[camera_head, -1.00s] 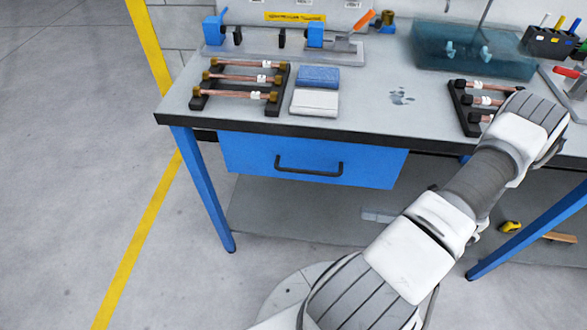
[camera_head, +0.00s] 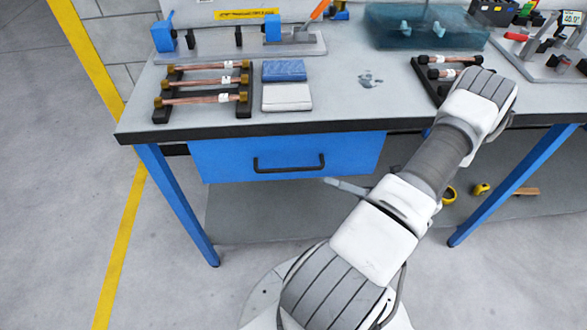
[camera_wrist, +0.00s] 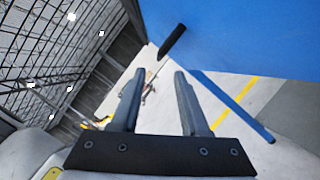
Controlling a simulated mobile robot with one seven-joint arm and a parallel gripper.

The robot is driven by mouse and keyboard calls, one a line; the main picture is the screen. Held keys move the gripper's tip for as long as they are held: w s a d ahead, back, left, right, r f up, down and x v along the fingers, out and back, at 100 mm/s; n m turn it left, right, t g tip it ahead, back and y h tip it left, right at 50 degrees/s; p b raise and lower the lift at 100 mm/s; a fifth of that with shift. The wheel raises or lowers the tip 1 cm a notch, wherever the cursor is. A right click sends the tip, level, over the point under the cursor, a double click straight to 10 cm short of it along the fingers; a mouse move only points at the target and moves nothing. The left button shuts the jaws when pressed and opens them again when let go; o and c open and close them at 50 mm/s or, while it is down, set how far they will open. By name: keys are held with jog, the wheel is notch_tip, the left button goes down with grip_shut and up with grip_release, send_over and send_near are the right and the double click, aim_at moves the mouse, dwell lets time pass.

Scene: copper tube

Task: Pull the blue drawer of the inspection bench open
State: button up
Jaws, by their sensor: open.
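The blue drawer (camera_head: 225,160) hangs under the left part of the inspection bench (camera_head: 345,110). Its front looks flush under the bench top, so it appears shut. A black bar handle (camera_head: 290,168) runs across its front. In the wrist view the blue drawer front (camera_wrist: 255,35) fills the upper right, and the black handle (camera_wrist: 172,42) stands out from it, seen nearly end-on. My gripper (camera_wrist: 160,76) is open and empty, its two fingers pointing toward the handle. The handle lies beyond the fingertips, not between them. In the head view my arm hides most of the gripper.
The bench top holds a left rack (camera_head: 205,88) of copper tubes, a blue cloth (camera_head: 284,71), a white cloth (camera_head: 287,97) and a right tube rack (camera_head: 425,80). Blue legs (camera_head: 180,205) flank a lower shelf (camera_head: 270,210). Floor left of the bench is clear.

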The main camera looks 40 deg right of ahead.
aim_at(294, 170)
jog(key=x, duration=1)
jog(key=shift+b, duration=0.3)
jog(key=shift+c, duration=0.2)
grip_shut()
dwell(0.7)
